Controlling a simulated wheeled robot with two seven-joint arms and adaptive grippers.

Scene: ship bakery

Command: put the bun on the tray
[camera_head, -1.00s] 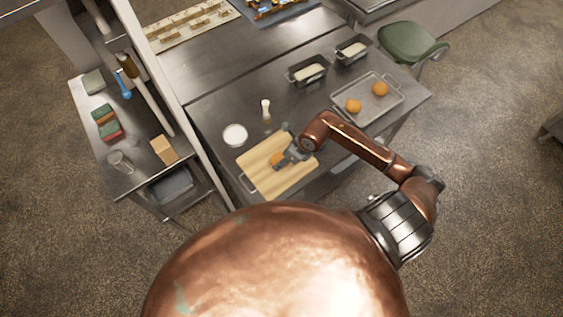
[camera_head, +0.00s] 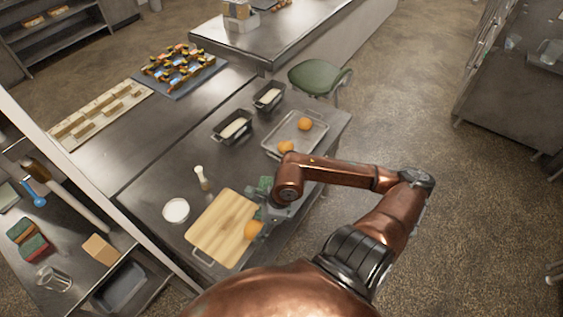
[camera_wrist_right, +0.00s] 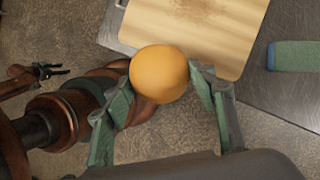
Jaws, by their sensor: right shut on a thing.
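My right gripper (camera_head: 262,214) is shut on an orange round bun (camera_head: 254,229) at the right edge of the wooden board (camera_head: 222,228). In the right wrist view the bun (camera_wrist_right: 159,73) sits between the green finger pads, over the board's edge and the floor. The metal tray (camera_head: 284,128) lies at the far right of the table, with one bun (camera_head: 305,124) at its back and another (camera_head: 286,147) at its front. My left gripper (camera_wrist_right: 52,70) shows small at the left of the right wrist view, its fingers apart and empty.
Two dark loaf tins (camera_head: 232,127) (camera_head: 268,96) stand left of the tray. A green item (camera_wrist_right: 295,55) lies on the table. A green chair (camera_head: 320,76) stands beyond the tray.

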